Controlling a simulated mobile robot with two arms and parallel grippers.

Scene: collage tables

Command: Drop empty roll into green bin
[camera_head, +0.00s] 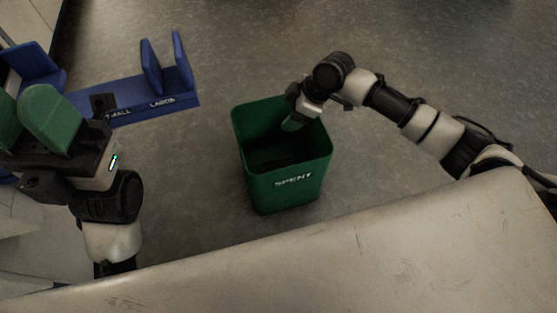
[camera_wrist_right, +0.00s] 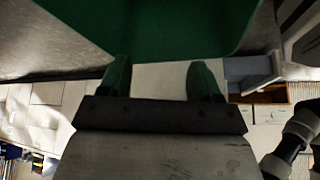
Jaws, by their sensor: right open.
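The green bin (camera_head: 290,187), marked SPENT, stands upright on the floor in the middle of the head view. My right gripper (camera_head: 291,125) is over the bin's far rim and points down into its opening. In the right wrist view, its two green fingers (camera_wrist_right: 160,79) are apart with nothing between them. The bin's green wall (camera_wrist_right: 150,25) fills the top of that view. No empty roll can be made out; the bin's inside is dark. My left gripper (camera_head: 22,108), with green fingers, is at the left edge of the head view, away from the bin.
A blue rack (camera_head: 125,102) with upright plates and the labels SMALL and LARGE is at the upper left, partly behind my left gripper. A pale, scuffed surface (camera_head: 330,265) fills the bottom. Grey floor around the bin is clear.

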